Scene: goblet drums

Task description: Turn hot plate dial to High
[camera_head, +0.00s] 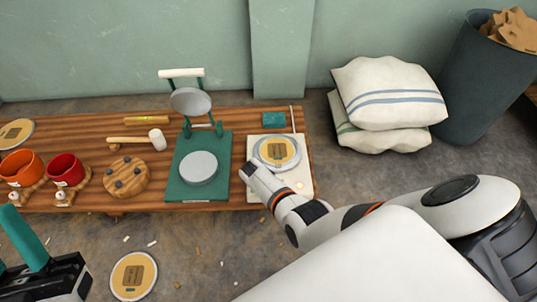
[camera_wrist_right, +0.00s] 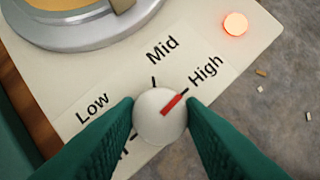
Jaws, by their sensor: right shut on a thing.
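The hot plate (camera_head: 258,189) is a cream slab with a round metal heating disc, on the right end of the wooden bench. Its white dial (camera_wrist_right: 157,122) shows close up in the right wrist view. The dial's red pointer (camera_wrist_right: 173,105) lines up with the tick beside the word High. My right gripper (camera_wrist_right: 160,117) has its green fingers on both sides of the dial and is shut on it. The indicator lamp (camera_wrist_right: 235,24) glows orange. My left gripper (camera_head: 30,245) is partly in view at the lower left of the head view, away from the hot plate; its opening is unclear.
A round labelled disc (camera_head: 278,151) sits on the heating disc. A green press (camera_head: 184,184) stands left of the hot plate. Sacks (camera_head: 390,95) lie at right.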

